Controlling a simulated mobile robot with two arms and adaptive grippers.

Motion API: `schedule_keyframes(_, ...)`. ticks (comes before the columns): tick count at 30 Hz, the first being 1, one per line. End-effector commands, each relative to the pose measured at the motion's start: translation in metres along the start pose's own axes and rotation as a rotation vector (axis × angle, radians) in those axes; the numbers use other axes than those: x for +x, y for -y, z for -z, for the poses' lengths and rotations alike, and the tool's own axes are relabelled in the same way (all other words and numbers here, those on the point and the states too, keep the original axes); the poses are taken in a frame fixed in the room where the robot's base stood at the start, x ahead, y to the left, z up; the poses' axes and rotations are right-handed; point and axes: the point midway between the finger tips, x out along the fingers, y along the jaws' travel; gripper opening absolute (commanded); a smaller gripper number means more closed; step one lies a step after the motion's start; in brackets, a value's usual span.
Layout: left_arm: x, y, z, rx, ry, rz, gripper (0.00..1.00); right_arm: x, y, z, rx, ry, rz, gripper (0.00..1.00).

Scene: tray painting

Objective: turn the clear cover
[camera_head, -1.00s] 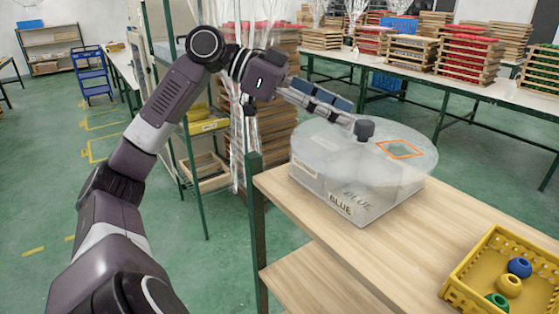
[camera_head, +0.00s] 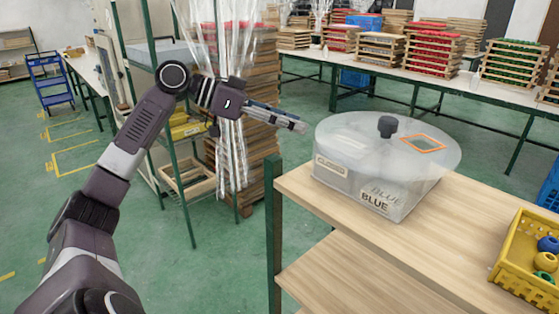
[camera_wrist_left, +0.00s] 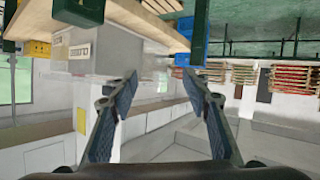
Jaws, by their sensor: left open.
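The clear cover (camera_head: 350,135) is a round translucent lid with a dark knob (camera_head: 387,126) and an orange-outlined square opening (camera_head: 423,143). It lies on a pale box (camera_head: 338,187) labelled BLUE and CLOSED at the table's corner. The box also shows in the left wrist view, seemingly upside down (camera_wrist_left: 97,55). My left gripper (camera_head: 300,126) is left of the cover and apart from it, at about its height. Its two fingers are spread and empty in the left wrist view (camera_wrist_left: 165,82). My right gripper is not in view.
A wooden table (camera_head: 440,235) carries the box. A yellow basket (camera_head: 510,255) with coloured balls stands at its right end. A green shelf post (camera_head: 274,230) is at its left corner. Behind are plastic-wrapped stacks (camera_head: 245,110) and a long table of trays.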

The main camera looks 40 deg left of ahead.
Motion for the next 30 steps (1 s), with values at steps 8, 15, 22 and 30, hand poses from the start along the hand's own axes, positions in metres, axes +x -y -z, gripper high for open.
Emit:
schedule_keyframes(8, 0.020, 0.040, -0.035, -0.099, 0.008, 0.070, 0.44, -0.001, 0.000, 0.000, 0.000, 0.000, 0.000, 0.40)
schedule_keyframes(15, 0.036, 0.070, -0.069, -0.174, 0.023, 0.129, 0.44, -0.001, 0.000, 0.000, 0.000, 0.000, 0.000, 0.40)
schedule_keyframes(22, 0.050, 0.093, -0.102, -0.234, 0.040, 0.181, 0.44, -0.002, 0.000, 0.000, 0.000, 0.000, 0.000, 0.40)
schedule_keyframes(30, 0.057, 0.107, -0.124, -0.270, 0.054, 0.216, 0.44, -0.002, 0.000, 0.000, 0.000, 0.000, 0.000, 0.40)
